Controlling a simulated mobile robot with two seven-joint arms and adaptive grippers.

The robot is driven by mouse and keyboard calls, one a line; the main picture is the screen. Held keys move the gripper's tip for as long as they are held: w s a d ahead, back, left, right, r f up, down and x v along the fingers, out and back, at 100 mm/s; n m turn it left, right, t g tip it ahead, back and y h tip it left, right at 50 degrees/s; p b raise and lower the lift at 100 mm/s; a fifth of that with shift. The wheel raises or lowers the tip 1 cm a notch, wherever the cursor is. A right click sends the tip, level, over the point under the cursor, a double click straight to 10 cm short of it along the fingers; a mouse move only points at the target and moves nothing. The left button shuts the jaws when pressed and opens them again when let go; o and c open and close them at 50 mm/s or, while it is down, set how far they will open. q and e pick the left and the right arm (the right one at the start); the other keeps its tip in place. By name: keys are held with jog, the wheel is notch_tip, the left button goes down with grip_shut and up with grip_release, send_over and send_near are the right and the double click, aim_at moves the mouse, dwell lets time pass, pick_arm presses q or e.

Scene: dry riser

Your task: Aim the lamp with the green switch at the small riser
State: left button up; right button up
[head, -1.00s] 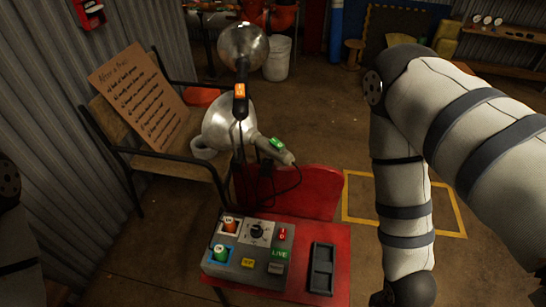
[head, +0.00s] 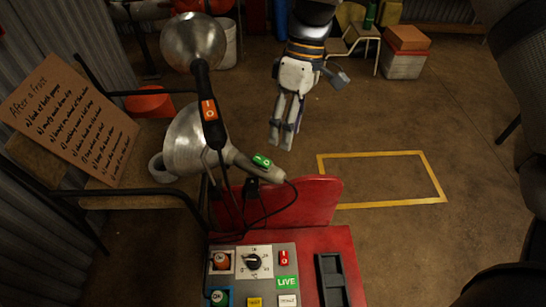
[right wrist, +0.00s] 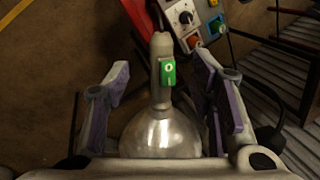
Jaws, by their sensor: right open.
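The lamp with the green switch (head: 262,161) has a silver dome shade (head: 188,145) facing left and a grey handle pointing right. It also shows in the right wrist view (right wrist: 160,137), with its lit green switch up. A second silver lamp (head: 193,42) with an orange switch (head: 209,110) is mounted above it. My right gripper (head: 281,143) is open, pointing down just beyond the green-switch handle in the head view. In the wrist view its fingers stand apart on either side of the lamp; I see no grip. My left gripper is out of view. I cannot identify the small riser.
A cardboard sign (head: 70,120) leans on a bench at left. Cables hang by the lamps. The floor inside the yellow outline (head: 385,154) is clear.

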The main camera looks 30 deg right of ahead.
aim_at(281, 171)
jog(key=x, duration=1)
jog(key=shift+s+f+b, duration=0.25)
jog(key=shift+s+b, duration=0.05)
jog(key=shift+s, duration=0.05)
grip_shut()
